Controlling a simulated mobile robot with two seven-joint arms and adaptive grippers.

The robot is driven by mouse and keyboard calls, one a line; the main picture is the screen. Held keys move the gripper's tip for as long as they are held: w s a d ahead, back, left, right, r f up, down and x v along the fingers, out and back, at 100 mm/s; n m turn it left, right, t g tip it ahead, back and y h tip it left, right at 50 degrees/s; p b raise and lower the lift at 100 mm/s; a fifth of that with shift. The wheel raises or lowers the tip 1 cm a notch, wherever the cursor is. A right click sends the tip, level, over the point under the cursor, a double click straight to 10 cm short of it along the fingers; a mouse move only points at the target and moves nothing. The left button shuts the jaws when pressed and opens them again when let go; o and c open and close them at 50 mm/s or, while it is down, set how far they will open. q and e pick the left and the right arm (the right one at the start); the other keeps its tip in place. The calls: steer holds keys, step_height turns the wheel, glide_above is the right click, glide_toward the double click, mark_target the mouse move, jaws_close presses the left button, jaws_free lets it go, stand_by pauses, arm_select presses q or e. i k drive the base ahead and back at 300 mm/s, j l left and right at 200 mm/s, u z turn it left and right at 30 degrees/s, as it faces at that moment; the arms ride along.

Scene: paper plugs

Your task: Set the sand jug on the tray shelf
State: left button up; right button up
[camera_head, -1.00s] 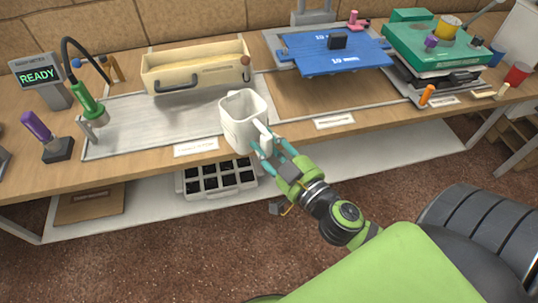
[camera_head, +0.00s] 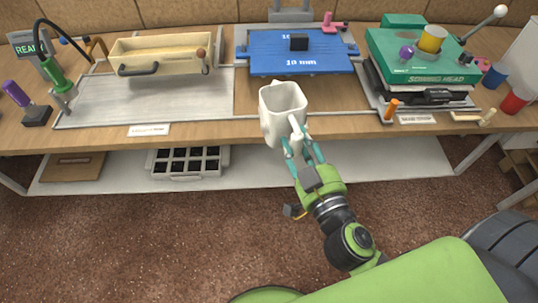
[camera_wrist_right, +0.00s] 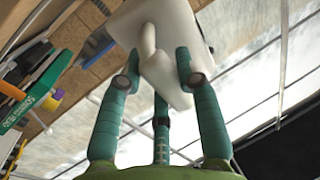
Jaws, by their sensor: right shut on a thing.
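The white jug (camera_head: 284,110) is held upright in front of the bench's front edge, its handle toward me. My right gripper (camera_head: 303,152) is shut on the jug's handle. In the right wrist view the fingers (camera_wrist_right: 160,78) close around the handle below the jug body (camera_wrist_right: 178,35). The inside of the jug is mostly hidden, so I cannot see any sand. A pale lower shelf (camera_head: 330,165) runs under the bench. A white tray with dark cells (camera_head: 188,175) stands on its left part. My left gripper is not in view.
A cream box with a handle (camera_head: 165,57), a blue plate (camera_head: 300,62) and a green machine (camera_head: 425,62) stand on the bench (camera_head: 330,125). A brown flat piece (camera_head: 75,168) lies on the lower shelf's left end. The shelf right of the cell tray looks clear.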

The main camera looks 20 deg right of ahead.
mark_target(398, 158)
steer(key=k+l, duration=0.1)
steer(key=l, duration=0.3)
steer(key=k+l, duration=0.1)
steer(key=l, duration=0.3)
steer(key=k+l, duration=0.1)
steer(key=l, duration=0.3)
steer(key=k+l, duration=0.1)
steer(key=l, duration=0.3)
steer(key=k+l, duration=0.1)
steer(key=l, duration=0.3)
